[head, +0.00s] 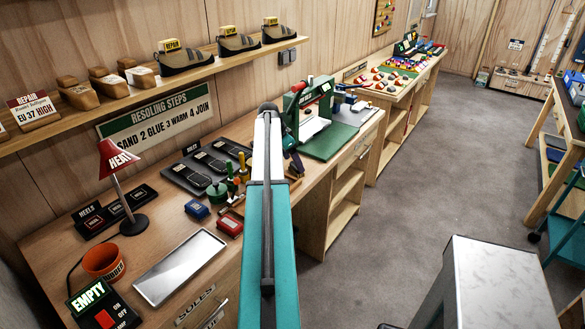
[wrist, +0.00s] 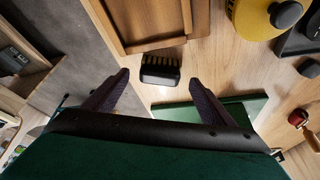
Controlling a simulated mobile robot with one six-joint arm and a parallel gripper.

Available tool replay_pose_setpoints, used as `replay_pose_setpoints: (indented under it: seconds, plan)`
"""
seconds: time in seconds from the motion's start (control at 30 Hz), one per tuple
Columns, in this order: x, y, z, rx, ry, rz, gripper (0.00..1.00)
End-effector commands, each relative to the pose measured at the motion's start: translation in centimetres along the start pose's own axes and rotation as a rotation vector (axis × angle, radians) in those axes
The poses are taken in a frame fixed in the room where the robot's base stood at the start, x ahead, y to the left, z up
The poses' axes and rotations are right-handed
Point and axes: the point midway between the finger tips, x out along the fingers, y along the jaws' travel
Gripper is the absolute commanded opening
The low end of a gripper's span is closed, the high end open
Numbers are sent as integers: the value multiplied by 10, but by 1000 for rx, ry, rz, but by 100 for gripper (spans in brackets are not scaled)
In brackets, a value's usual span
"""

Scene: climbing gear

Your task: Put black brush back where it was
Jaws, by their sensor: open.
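The black brush (wrist: 161,71), a small dark block with a row of pale tufts or marks, is on the light wooden bench in the wrist view. It is close to the near edge of a brown wooden tray or frame (wrist: 150,43). My gripper (wrist: 159,78) is open, its two dark fingers spread to the left and right of the brush. I see no finger touching it. In the head view my arm reaches over the bench and hides part of it; I cannot make out the brush there.
The bench edge and grey floor are at left. A metal tray (head: 180,266) lies on the bench.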

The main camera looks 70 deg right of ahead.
Motion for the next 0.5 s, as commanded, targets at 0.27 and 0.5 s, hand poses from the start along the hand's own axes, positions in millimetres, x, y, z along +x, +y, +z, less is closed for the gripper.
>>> replay_pose_setpoints:
  seconds: [0.27, 0.5]
  plan:
    - [-37, -1, 1, 0, 1, -2, 77]
    - [-67, -1, 0, 0, 1, -1, 77]
